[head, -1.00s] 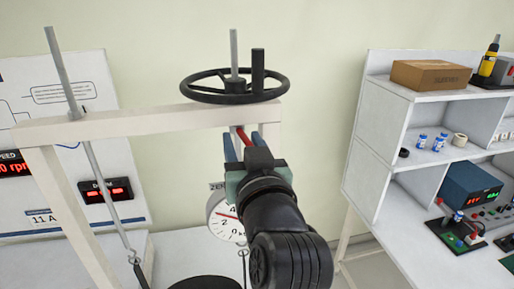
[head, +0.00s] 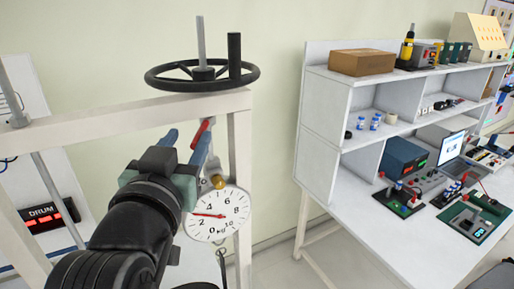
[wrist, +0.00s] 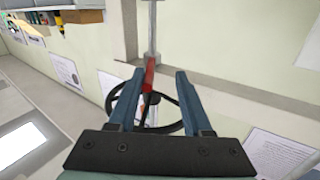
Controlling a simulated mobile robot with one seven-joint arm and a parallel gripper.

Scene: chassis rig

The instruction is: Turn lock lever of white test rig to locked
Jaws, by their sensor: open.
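The white test rig has a pale frame with a top beam (head: 120,108). Its red lock lever (head: 203,130) hangs just under the beam near the right post and slants down to the left. My gripper (head: 187,142) is open, its blue fingers pointing up towards the lever, and the right finger overlaps the lever's lower part in the head view. In the wrist view the lever (wrist: 149,78) lies between the spread fingers (wrist: 157,77), nearer the left one. I cannot tell whether either finger touches it.
A black handwheel (head: 165,82) with an upright knob sits on the beam above the lever. A round dial gauge (head: 217,218) hangs close below my fingers. The rig's right post (head: 241,150) stands beside them. A white shelved bench (head: 335,125) stands at right, beyond a gap.

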